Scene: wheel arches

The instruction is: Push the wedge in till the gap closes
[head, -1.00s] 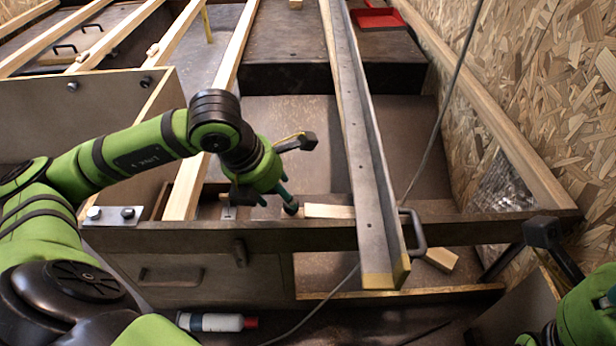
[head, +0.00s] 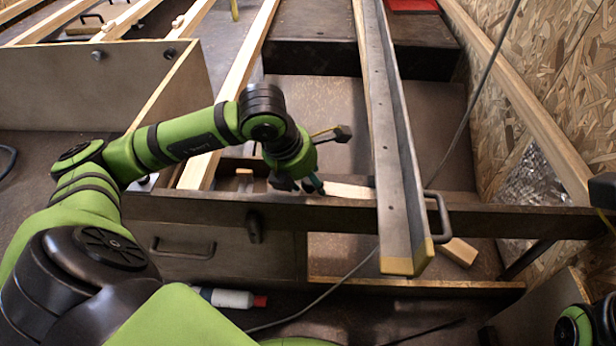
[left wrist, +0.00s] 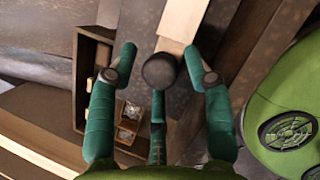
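The pale wooden wedge (head: 350,191) lies along the dark cross rail (head: 340,215) in the head view. Its right end meets or passes behind the long metal channel (head: 393,160); the gap there cannot be made out. My left gripper (head: 312,186) is at the wedge's left end, fingers pointing toward it. In the left wrist view, the wedge (left wrist: 183,18) runs out beyond the fingertips. The gripper's fingers (left wrist: 160,70) are spread apart with nothing gripped; the middle fingertip is close to the wedge's end, and contact is unclear.
A loose wood block (head: 460,251) lies right of the channel's yellow-tipped end. A metal handle (head: 438,217) sticks out beside it. A white bottle (head: 228,298) lies below the rail. A chipboard wall (head: 560,80) closes off the right, and a thin cable crosses the scene.

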